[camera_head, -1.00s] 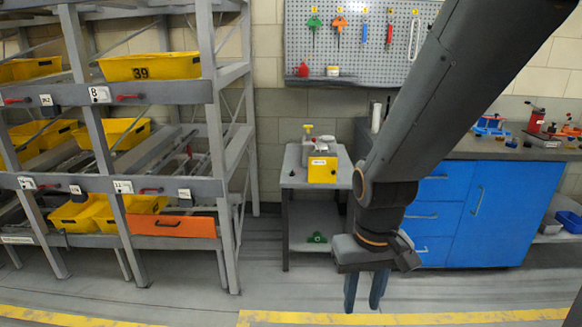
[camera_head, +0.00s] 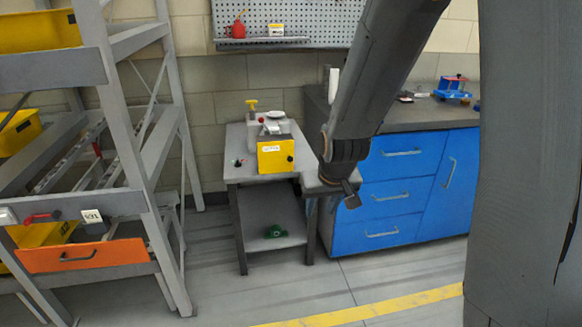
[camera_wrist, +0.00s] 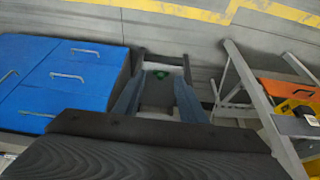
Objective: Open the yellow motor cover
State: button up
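The yellow motor cover (camera_head: 270,158) is a box-shaped front with a white label and a dark knob at its right. It is on a grey machine (camera_head: 272,126) on a small grey table (camera_head: 238,172), and it looks closed. My gripper (camera_head: 345,196) hangs to the right of the cover, in front of the blue cabinet, apart from both. In the wrist view my gripper (camera_wrist: 158,88) shows two fingers spread apart with nothing between them. The yellow cover cannot be made out in the wrist view.
A blue drawer cabinet (camera_head: 395,190) stands right of the small table. A grey rack (camera_head: 150,190) with yellow bins and an orange front (camera_head: 85,256) stands at the left. A green part (camera_head: 275,231) lies on the table's lower shelf. Floor in front is clear.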

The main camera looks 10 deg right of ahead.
jog(key=w+f+t+b, duration=0.3)
jog(key=w+f+t, duration=0.1)
jog(key=w, duration=0.8)
jog(key=w+f+t+b, duration=0.3)
jog(key=w, duration=0.9)
jog(key=t+b, duration=0.4)
jog(key=t, duration=0.2)
send_near(290, 160)
jog(key=shift+w+b, duration=0.35)
jog(key=shift+w, duration=3.55)
jog(key=shift+d, duration=0.1)
grip_shut()
